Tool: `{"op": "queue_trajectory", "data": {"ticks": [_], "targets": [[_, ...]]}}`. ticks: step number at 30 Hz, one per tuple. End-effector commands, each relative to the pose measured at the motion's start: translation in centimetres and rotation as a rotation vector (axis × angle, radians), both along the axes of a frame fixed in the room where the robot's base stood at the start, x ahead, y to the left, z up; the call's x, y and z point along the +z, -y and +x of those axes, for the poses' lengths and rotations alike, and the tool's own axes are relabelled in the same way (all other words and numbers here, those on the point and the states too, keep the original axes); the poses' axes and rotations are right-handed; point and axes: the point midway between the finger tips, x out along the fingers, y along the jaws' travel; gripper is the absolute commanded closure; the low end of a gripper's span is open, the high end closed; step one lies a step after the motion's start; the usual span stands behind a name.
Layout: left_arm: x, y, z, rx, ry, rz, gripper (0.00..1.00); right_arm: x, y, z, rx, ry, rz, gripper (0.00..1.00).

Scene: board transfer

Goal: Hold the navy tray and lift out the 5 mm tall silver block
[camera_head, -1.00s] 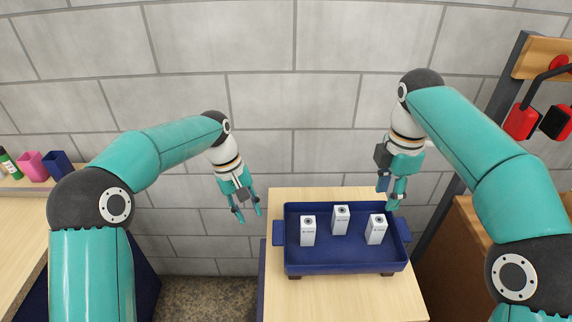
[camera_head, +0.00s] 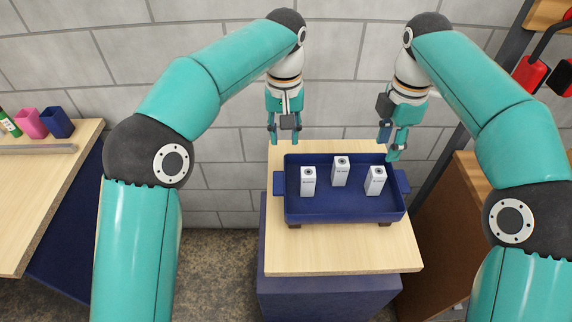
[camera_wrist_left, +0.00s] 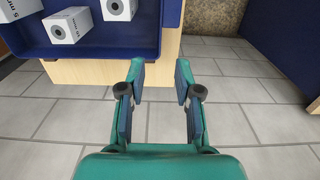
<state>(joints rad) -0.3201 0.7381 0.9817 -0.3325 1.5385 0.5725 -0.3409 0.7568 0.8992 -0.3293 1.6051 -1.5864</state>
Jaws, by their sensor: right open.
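The navy tray (camera_head: 345,208) sits on a small table, with handles at its left and right ends. Inside it stand three pale silver blocks: a left one (camera_head: 308,182), a middle one (camera_head: 340,172) and a right one (camera_head: 375,181). Their labels are too small in the head view to tell which is 5 mm. My left gripper (camera_head: 284,142) is open and empty, above and behind the tray's left end. It also shows open in the left wrist view (camera_wrist_left: 160,88), with part of the tray (camera_wrist_left: 110,40) beyond it. My right gripper (camera_head: 389,150) is open near the tray's back right corner.
The wooden tabletop (camera_head: 345,258) is bare in front of the tray. A stone wall (camera_head: 340,60) stands behind. A side bench (camera_head: 40,195) at left carries pink and navy cups (camera_head: 58,123). A wooden cabinet (camera_head: 455,230) stands at right.

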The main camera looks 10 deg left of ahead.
Motion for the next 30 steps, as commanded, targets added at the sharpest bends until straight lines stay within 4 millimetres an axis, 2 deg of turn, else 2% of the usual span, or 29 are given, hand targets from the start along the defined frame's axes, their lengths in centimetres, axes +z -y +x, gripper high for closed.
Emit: {"op": "queue_trajectory", "data": {"ticks": [6, 15, 21, 30], "targets": [[-4.6, -0.1, -0.1, -0.001, -0.004, 0.001, 0.67, 0.0, 0.0, 0.0, -0.001, 0.0, 0.0, 0.58], [-9.9, 0.0, -0.1, -0.001, -0.004, 0.0, 0.67, 0.0, 0.1, 0.0, -0.001, 0.0, 0.0, 0.58], [-11.6, 0.0, 0.0, 0.0, -0.001, 0.0, 0.67, 0.0, 0.1, 0.0, -0.002, 0.0, 0.0, 0.58], [-12.0, 0.0, 0.0, 0.0, 0.0, -0.001, 0.67, 0.0, 0.1, 0.0, -0.002, 0.0, 0.0, 0.58]]}}
